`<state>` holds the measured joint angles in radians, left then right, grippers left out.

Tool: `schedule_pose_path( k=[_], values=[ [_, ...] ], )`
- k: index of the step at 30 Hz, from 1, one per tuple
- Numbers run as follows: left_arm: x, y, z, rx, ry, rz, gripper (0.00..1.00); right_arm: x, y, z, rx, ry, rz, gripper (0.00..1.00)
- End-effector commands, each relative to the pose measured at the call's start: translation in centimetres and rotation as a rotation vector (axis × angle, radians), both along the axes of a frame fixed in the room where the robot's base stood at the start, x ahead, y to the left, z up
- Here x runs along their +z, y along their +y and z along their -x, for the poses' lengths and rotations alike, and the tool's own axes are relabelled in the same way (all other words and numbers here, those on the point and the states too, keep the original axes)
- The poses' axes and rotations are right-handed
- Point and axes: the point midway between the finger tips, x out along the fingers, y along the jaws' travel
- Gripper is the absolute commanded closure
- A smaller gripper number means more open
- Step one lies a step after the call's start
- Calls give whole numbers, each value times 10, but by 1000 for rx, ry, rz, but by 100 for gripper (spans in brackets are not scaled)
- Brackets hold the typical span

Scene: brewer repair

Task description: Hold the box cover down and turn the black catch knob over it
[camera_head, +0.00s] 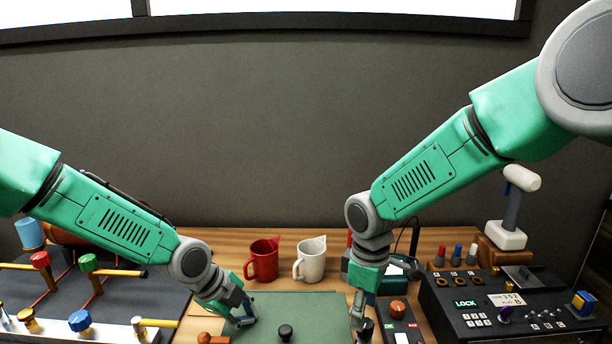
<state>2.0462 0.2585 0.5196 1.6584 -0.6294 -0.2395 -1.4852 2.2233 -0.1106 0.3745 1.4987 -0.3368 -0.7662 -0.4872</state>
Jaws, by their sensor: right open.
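A black knob (286,332) stands on a flat green surface (310,303) at the bottom middle. I cannot tell whether this surface is the box cover or a mat, as its near part is cut off by the picture edge. My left gripper (243,316) is low over the left part of the green surface, left of the black knob. Its fingers are bunched in the view, so its opening is unclear. My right gripper (361,322) points down at the right edge of the green surface, open, right of the knob. A small dark piece shows by its fingertips; contact is unclear.
A red mug (263,260) and a white jug (310,260) stand behind the green surface. A pipe rig with coloured valves (80,265) fills the left. A black control panel (480,305) and a small box with an orange knob (398,309) stand right.

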Motion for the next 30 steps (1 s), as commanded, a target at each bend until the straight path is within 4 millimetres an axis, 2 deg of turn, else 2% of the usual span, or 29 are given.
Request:
schedule_pose_path(
  k=[5,18,25,26,27,29,30],
  values=[
    [-1,0,0,-1,2,-1,100,-4,0,0,-2,0,1,50],
    [-1,0,1,-1,2,-1,100,-31,0,0,-4,-1,1,50],
    [-1,0,1,0,1,0,100,-32,0,0,-4,-1,0,50],
    [-1,0,1,0,1,0,100,-32,0,0,-4,-1,0,57],
    [-1,0,1,0,1,0,100,-32,0,0,-4,-1,0,71],
    [-1,0,1,-1,2,-1,100,-32,0,0,-4,-1,1,92],
    [-1,0,1,-1,2,-1,100,-32,0,0,-4,-1,1,94]
  ],
)
